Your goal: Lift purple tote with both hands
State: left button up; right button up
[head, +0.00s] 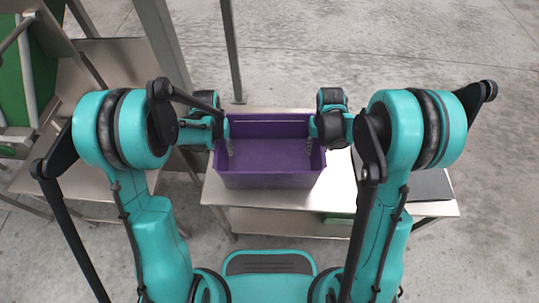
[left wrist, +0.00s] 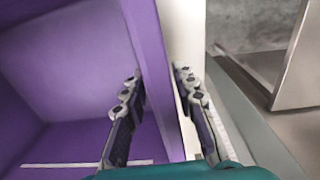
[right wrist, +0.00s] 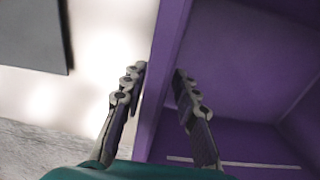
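The purple tote (head: 270,180) is an open, empty-looking box standing level on a pale metal bench. My left gripper (head: 225,133) is at its left side wall and my right gripper (head: 315,133) is at its right side wall. In the left wrist view, the fingers of my left gripper (left wrist: 159,78) straddle the tote's wall (left wrist: 150,60), one inside and one outside, with a gap between them. In the right wrist view, the fingers of my right gripper (right wrist: 159,75) straddle the opposite wall (right wrist: 168,45) the same way. Both look parted, without a clear grip on the wall.
The bench (head: 222,197) has a lower shelf with a green item (head: 338,218). A dark flat plate (head: 430,184) lies on the bench to the right of the tote. Metal posts (head: 232,50) and a metal-and-green structure (head: 35,75) stand behind and left. Open concrete floor lies beyond.

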pick_arm(q)
grip_shut()
pick_arm(e)
grip_shut()
jog(key=shift+a, duration=0.1)
pick_arm(q)
jog(key=shift+d, duration=0.15)
pick_arm(e)
jog(key=shift+a, duration=0.1)
pick_arm(q)
jog(key=shift+r, duration=0.15)
pick_arm(e)
jog(key=shift+r, duration=0.15)
